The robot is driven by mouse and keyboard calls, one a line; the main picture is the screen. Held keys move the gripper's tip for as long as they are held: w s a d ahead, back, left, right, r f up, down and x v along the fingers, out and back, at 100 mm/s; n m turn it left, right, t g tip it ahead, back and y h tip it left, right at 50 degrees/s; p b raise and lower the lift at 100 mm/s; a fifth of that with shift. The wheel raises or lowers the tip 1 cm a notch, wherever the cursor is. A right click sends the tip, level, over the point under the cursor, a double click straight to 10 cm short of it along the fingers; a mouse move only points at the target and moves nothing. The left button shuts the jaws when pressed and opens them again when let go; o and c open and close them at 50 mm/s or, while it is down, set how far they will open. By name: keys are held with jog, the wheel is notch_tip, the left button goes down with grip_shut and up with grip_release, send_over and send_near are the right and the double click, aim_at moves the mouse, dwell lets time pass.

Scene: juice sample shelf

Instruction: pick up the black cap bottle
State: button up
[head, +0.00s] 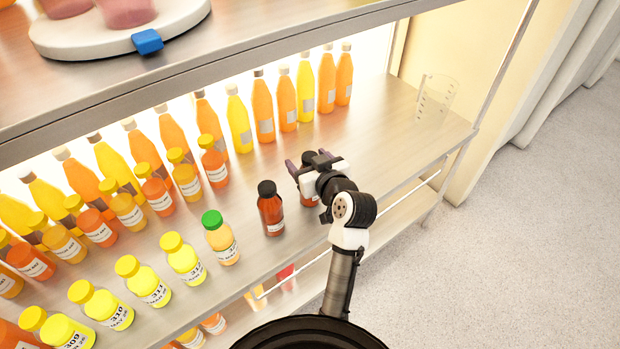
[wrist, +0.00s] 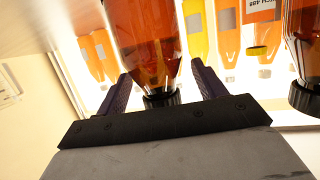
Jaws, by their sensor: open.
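Two dark amber bottles with black caps stand near the right of the shelf's front row. One black cap bottle (head: 271,212) stands clear in the head view. The other black cap bottle (head: 307,198) is mostly hidden behind my gripper (head: 300,162). In the wrist view, which is upside down, a black cap bottle (wrist: 146,35) lies between the two purple fingers of my gripper (wrist: 161,72), cap toward the palm. The fingers are open, with a gap visible on each side of its neck. The second black cap bottle (wrist: 303,50) is at the right edge there.
A green cap bottle (head: 221,240) and several yellow cap bottles stand left in the front row. Tall orange bottles (head: 263,110) line the back. The shelf (head: 385,125) is bare to the right, except for a clear beaker (head: 435,97).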

jog(key=shift+w+a+f, duration=0.2)
jog(key=shift+w, duration=0.3)
jog(key=c, duration=1.4)
grip_shut()
jog(key=shift+r, duration=0.15)
